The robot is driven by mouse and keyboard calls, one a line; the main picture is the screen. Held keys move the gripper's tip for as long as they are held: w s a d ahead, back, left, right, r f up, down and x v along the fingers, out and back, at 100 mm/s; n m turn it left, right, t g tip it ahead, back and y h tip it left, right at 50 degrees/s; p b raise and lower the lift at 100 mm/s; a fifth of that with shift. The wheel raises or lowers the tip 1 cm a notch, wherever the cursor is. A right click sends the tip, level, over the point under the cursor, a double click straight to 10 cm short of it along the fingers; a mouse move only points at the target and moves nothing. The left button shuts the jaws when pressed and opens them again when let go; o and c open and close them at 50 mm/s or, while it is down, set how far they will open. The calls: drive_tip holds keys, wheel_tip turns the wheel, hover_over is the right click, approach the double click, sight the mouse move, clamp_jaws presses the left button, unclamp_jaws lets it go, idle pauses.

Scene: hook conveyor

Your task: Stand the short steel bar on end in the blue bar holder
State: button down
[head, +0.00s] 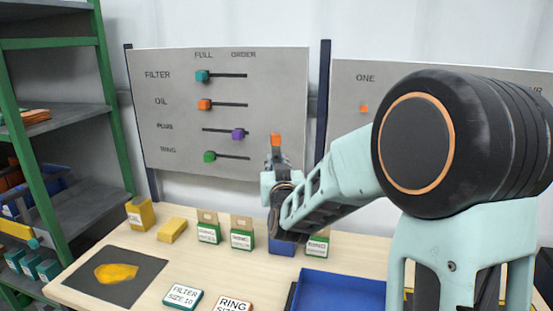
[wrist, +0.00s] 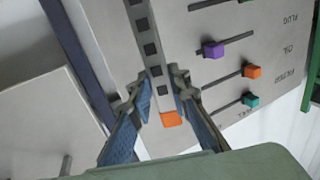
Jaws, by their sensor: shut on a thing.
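The steel bar (wrist: 151,50) is grey with a row of dark square marks and an orange end. It passes between the fingers of my gripper (wrist: 164,84), which is shut on it. In the head view my gripper (head: 277,180) is above the back of the bench, and the bar's orange end (head: 276,140) points up. The bar looks close to upright. Its lower end is out of the wrist view and hidden in the head view. A blue block (head: 282,247) on the bench, partly hidden below my gripper, may be the blue bar holder; I cannot tell.
Green labelled boxes (head: 208,233) and yellow blocks (head: 140,214) stand along the bench's back. A blue tray (head: 340,292) lies at the front, with a dark mat (head: 85,290) at left. The slider board (head: 285,80) stands behind. A green-framed shelf (head: 75,120) is at left.

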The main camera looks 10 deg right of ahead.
drive_tip(key=shift+f+b, duration=4.85)
drive_tip(key=shift+b, duration=0.5)
drive_tip(key=c, duration=1.8)
unclamp_jaws()
drive_tip(key=shift+c, duration=0.2)
drive_tip(key=shift+o, duration=0.5)
drive_tip(key=shift+f, duration=0.1)
drive_tip(key=s, duration=0.7)
drive_tip(key=shift+s+a, duration=0.15)
drive_tip(key=shift+s, duration=0.1)
